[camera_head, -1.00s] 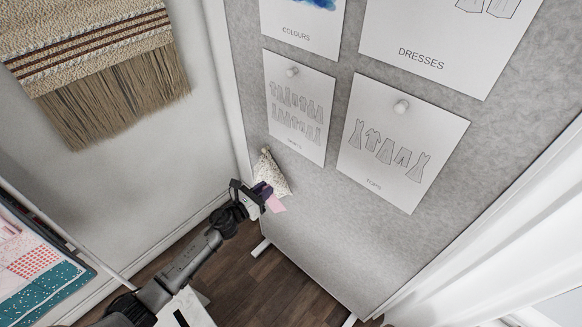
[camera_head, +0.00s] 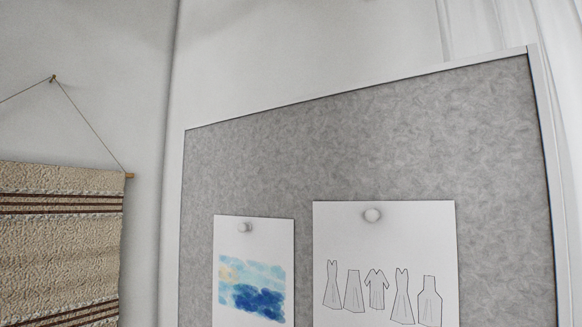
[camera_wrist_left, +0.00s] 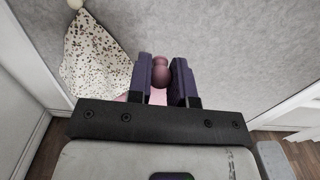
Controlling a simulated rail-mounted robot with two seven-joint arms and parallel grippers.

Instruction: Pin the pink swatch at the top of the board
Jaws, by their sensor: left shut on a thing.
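The grey board (camera_head: 400,130) fills the right of the head view. Its upper part is bare above two pinned sheets. In the left wrist view, my left gripper (camera_wrist_left: 162,66) is shut on a pink pin (camera_wrist_left: 160,72) with a rounded head. The grey board surface (camera_wrist_left: 225,35) lies behind the fingers. I cannot tell how far off it is. My right gripper is in neither view.
A sheet with a blue watercolour (camera_head: 253,285) and a sheet of dress drawings (camera_head: 385,245) hang pinned on the board. A woven wall hanging (camera_head: 60,240) is at the left. A speckled cloth piece (camera_wrist_left: 97,55) hangs left of my left gripper in the wrist view.

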